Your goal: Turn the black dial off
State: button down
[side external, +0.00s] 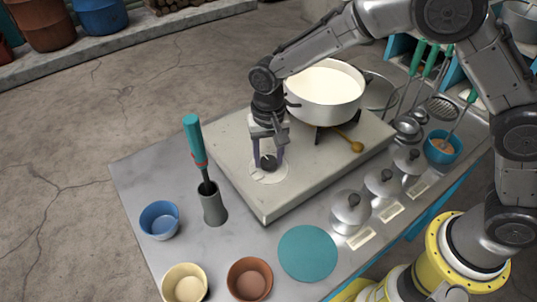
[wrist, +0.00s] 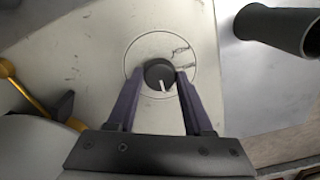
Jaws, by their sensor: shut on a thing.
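The black dial (wrist: 159,73) sits inside a thin circle drawn on the pale slab of the stove (wrist: 105,35). A white mark on the dial points toward the bottom of the wrist view, tilted slightly right. My gripper (wrist: 160,80) has its two purple fingers on either side of the dial, shut on it. In the side view my gripper (side external: 268,161) reaches down to the dial (side external: 268,163) near the slab's front left part. A white pot (side external: 325,112) of milk stands on the burner behind my gripper.
A grey cylinder holder (side external: 213,207) with a teal-handled tool stands left of the slab. Blue (side external: 160,219), cream (side external: 184,284) and brown (side external: 249,280) bowls are at the front.

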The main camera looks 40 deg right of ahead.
aim_at(269, 160)
jog(key=shift+r, duration=0.1)
jog(key=shift+c, duration=1.5)
grip_release()
notch_tip(269, 160, up, 14)
